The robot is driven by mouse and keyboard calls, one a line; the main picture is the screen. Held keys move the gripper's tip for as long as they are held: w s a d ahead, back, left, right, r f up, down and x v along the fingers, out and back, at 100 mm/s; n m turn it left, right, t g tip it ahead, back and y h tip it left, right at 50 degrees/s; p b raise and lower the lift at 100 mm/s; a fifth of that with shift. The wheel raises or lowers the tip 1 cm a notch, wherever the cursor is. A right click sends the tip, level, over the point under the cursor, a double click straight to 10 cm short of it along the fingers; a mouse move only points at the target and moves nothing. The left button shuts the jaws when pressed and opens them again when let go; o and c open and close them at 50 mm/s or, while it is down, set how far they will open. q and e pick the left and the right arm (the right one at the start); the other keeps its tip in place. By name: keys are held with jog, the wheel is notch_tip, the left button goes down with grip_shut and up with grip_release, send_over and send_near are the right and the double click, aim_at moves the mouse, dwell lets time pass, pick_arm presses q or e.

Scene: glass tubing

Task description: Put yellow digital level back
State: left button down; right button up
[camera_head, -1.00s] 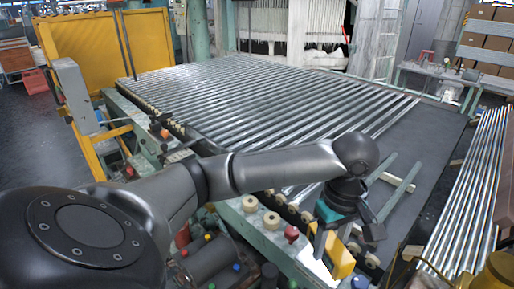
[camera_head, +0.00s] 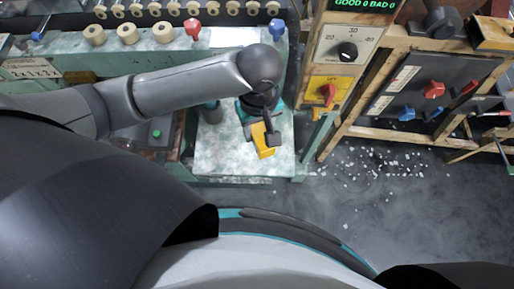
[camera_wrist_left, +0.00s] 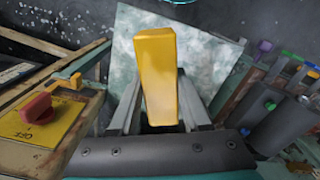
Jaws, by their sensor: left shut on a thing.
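The yellow digital level (camera_head: 263,141) is held in my left gripper (camera_head: 262,124), over the pale marbled plate (camera_head: 225,155) at the machine's near side. In the left wrist view the level (camera_wrist_left: 157,75) stands out as a yellow block between the two fingers of the left gripper (camera_wrist_left: 156,110), with the plate (camera_wrist_left: 205,55) beyond it. I cannot tell whether the level touches the plate. Its display face is not visible. My right gripper is not in view.
To the right stands a control post with a black dial (camera_head: 347,51) and a red switch (camera_head: 328,93). A wooden-framed panel (camera_head: 428,85) with coloured knobs is further right. White fragments (camera_head: 370,175) litter the dark floor. Wooden rollers (camera_head: 127,33) line the machine edge behind.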

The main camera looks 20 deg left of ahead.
pick_arm(q)
notch_tip(320, 180, down, 7)
jog(key=shift+f+b, duration=0.15)
jog(key=shift+b, duration=0.95)
jog(key=shift+f+b, duration=0.95)
jog(key=shift+f, duration=1.4)
jog(key=shift+r, duration=0.1)
jog(key=c, duration=0.8)
grip_release()
jog(key=shift+f, duration=0.2)
jog(key=shift+c, duration=0.2)
jog(key=o, duration=0.5)
